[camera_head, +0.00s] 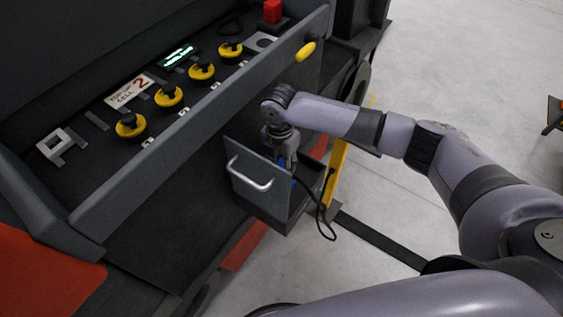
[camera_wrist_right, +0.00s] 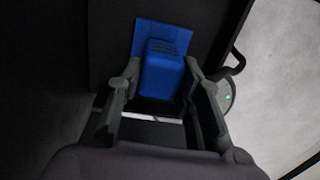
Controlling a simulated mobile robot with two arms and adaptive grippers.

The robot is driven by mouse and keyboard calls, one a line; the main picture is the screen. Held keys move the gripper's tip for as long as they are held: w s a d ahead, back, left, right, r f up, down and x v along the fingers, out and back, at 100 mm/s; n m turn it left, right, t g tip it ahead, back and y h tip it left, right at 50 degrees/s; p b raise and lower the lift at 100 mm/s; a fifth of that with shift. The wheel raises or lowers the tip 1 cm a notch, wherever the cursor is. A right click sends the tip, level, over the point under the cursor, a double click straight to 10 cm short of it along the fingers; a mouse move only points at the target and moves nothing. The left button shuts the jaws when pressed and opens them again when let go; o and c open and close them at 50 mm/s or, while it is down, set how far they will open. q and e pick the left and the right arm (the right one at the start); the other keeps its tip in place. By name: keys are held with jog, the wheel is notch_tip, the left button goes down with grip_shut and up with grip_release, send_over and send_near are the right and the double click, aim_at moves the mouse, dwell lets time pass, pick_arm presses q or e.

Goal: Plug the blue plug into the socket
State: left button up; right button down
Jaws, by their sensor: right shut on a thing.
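The blue plug (camera_wrist_right: 163,78) is a blue block between the fingers of my right gripper (camera_wrist_right: 162,72) in the right wrist view. The gripper is shut on its sides. A wider flat blue part (camera_wrist_right: 162,36) shows right behind the block; I cannot tell whether it belongs to the plug or the socket. In the head view my right gripper (camera_head: 283,157) points down into an open grey drawer (camera_head: 256,181), and only slivers of blue show beside it. I cannot make out a socket opening. My left gripper is not in view.
The drawer has a silver handle (camera_head: 250,174) and stands out from a dark console (camera_head: 150,185). A black cable (camera_head: 326,222) hangs over its right side. Yellow knobs (camera_head: 168,96) and a red button (camera_head: 272,11) are on the panel above. Open floor (camera_head: 460,70) lies to the right.

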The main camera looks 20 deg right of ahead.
aim_at(280, 164)
jog(key=shift+f, duration=0.55)
dwell(0.4)
jog(key=c, duration=1.1)
grip_release()
jog(key=shift+o, duration=0.2)
notch_tip(280, 164, up, 12)
jog(key=shift+w, duration=0.15)
jog(key=shift+a, duration=0.1)
